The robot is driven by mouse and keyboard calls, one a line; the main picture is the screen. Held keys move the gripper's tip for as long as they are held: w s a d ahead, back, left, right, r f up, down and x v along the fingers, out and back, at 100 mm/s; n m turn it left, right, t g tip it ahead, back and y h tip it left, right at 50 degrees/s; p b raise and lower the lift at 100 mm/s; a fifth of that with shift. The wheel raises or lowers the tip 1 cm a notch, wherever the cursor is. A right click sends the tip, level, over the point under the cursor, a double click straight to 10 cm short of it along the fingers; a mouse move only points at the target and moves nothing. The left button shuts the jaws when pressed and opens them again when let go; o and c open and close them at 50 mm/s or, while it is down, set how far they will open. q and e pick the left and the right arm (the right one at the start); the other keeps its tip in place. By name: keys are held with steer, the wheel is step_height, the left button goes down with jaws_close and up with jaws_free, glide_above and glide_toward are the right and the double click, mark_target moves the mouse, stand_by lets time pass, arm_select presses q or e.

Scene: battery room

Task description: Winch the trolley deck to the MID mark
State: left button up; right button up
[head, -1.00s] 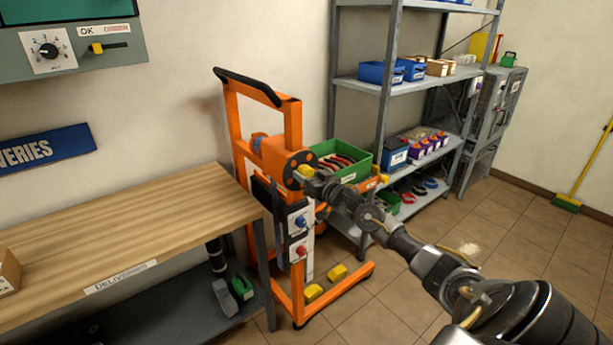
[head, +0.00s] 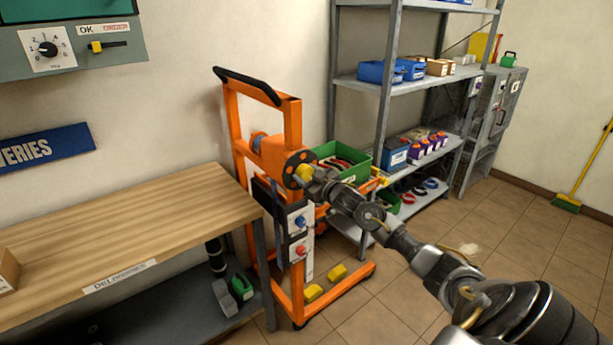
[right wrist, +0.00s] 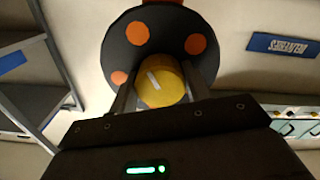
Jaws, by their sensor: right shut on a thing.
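The orange trolley (head: 292,128) stands beyond the right end of the bench. Its winch has a black disc with orange spots (right wrist: 145,45) and a yellow knob (right wrist: 162,84). In the head view the disc (head: 291,164) is on the trolley's near side. My right gripper (head: 308,177) is shut on the yellow knob; in the right wrist view its fingers are on both sides of it. The trolley deck carries a green bin (head: 359,171), partly hidden behind the arm. I cannot read a MID mark. My left gripper is not in view.
A wooden bench (head: 120,225) fills the left front. A grey shelf rack (head: 384,100) with blue bins stands behind the trolley. Yellow blocks (head: 337,272) lie at the trolley's foot.

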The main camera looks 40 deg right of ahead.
steer(key=shift+n, duration=0.6)
steer(key=o, duration=1)
steer(key=shift+s, duration=0.15)
steer(key=shift+s+f, duration=0.15)
steer(key=shift+s, duration=0.15)
steer(key=s+b, duration=0.2)
steer(key=s, duration=0.8)
steer(key=shift+a, duration=0.1)
stand_by(0.4)
